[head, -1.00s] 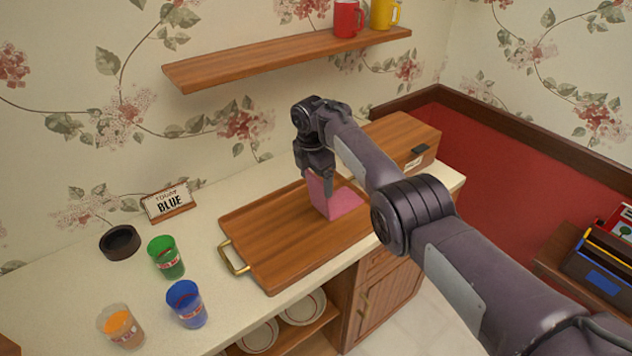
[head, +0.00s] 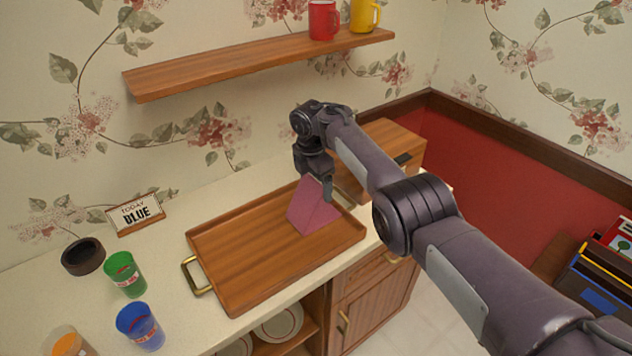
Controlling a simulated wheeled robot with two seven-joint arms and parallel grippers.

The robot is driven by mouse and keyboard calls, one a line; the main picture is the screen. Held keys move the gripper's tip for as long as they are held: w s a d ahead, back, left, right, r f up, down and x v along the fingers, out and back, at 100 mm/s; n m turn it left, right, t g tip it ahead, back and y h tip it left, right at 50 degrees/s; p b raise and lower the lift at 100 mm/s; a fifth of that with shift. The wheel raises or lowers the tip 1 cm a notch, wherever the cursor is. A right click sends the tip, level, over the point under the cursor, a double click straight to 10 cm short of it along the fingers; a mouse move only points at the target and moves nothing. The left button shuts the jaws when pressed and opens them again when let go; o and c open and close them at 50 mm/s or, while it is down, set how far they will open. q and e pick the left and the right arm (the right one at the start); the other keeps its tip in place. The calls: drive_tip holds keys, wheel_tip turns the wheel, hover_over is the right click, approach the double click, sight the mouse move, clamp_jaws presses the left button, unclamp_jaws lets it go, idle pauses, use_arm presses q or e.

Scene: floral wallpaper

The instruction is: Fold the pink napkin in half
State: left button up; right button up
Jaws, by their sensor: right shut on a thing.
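The pink napkin (head: 310,211) is at the right part of the wooden tray (head: 240,270). Its upper part is lifted into a slanted, peaked shape and its lower edge is at the tray floor. My right gripper (head: 326,196) comes down from above and is shut on the napkin's raised part. The fingers and the arm hide some of the napkin's right side. My left gripper is not in the picture.
A green cup (head: 125,274), a blue cup (head: 140,327), an orange-filled cup (head: 68,343) and a dark round dish (head: 83,257) stand left of the tray. A wooden box (head: 385,150) is behind. A shelf (head: 220,68) holds mugs.

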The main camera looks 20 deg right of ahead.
drive_tip(key=shift+d+f, duration=0.1)
drive_tip(key=shift+f, duration=0.15)
drive_tip(key=o, duration=0.6)
drive_tip(key=shift+r, duration=0.15)
drive_tip(key=r, duration=0.7)
drive_tip(key=shift+s+a+r+b, duration=0.1)
drive_tip(key=shift+a+r+b, duration=0.15)
drive_tip(key=shift+a+b, duration=0.15)
